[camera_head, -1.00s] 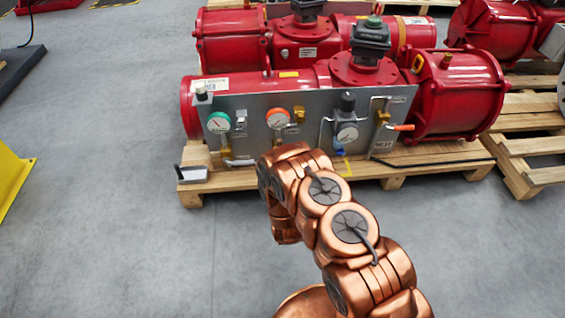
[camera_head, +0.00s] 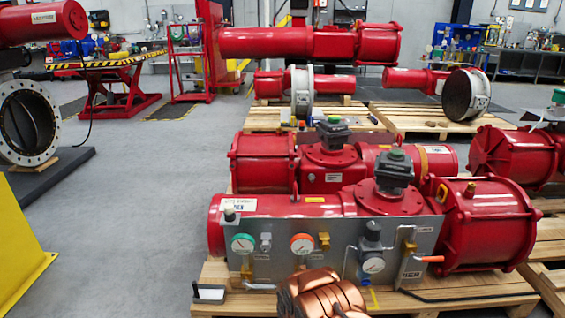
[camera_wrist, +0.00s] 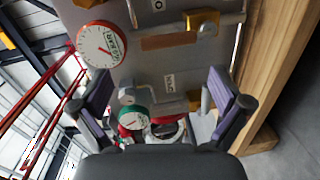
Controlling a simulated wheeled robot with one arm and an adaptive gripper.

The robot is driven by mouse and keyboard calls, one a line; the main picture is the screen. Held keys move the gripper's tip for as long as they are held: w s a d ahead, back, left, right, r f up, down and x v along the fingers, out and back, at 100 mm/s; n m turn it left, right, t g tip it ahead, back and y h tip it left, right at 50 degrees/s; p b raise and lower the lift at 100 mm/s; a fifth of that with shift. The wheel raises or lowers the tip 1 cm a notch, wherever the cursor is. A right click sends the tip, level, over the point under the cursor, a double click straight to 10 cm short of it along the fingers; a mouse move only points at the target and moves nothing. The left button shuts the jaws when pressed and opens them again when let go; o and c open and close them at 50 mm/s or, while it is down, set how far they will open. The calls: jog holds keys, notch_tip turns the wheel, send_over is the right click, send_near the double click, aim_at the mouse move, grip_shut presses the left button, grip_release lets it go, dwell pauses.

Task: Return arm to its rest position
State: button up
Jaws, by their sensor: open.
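My gripper (camera_wrist: 165,112) shows in the wrist view with its two dark fingers spread apart and nothing between them. Beyond it is the grey panel (camera_wrist: 175,68) of the valve actuator, with a red-rimmed gauge (camera_wrist: 101,44) and a green-rimmed gauge (camera_wrist: 133,117). In the head view, only a copper part of my arm shows at the bottom, in front of the panel (camera_head: 340,232); my gripper is hidden there. The red actuator (camera_head: 487,225) lies on a wooden pallet (camera_head: 215,275). The panel carries a green gauge (camera_head: 243,243), a red gauge (camera_head: 302,244) and an orange-handled lever (camera_head: 431,259).
A second red actuator (camera_head: 262,165) lies right behind. More red actuators stand on pallets farther back and to the right. A yellow block (camera_head: 22,245) stands at the left. The grey floor (camera_head: 130,220) between it and the pallet is clear.

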notch_tip(320, 180, up, 16)
jog(key=w+m+g+p, duration=0.2)
jog(key=m+g+p, duration=0.3)
jog(key=m+p, duration=0.15)
jog(key=s+d+r+m+g+y+p, duration=0.15)
jog(key=s+r+p, duration=0.25)
jog(key=r, duration=0.4)
jog(key=s+r+m+g+p, duration=0.1)
jog(key=s+r+g+p, duration=0.2)
jog(key=r, duration=0.5)
jog(key=s+d+r+m+g+p, duration=0.2)
jog(key=s+r+p, duration=0.3)
jog(key=s+r, duration=0.5)
jog(key=s+d+r+m+g+p, duration=0.3)
jog(key=s+r, duration=0.8)
jog(key=s, duration=0.7)
jog(key=s+d+r+m+g+p, duration=0.2)
jog(key=s+r+p, duration=0.4)
jog(key=s+r, duration=0.4)
jog(key=s+d+g+h, duration=0.1)
jog(key=s+g, duration=0.1)
jog(key=s, duration=0.3)
jog(key=shift+r+p, duration=0.3)
jog(key=shift+r, duration=0.05)
jog(key=shift+c, duration=0.2)
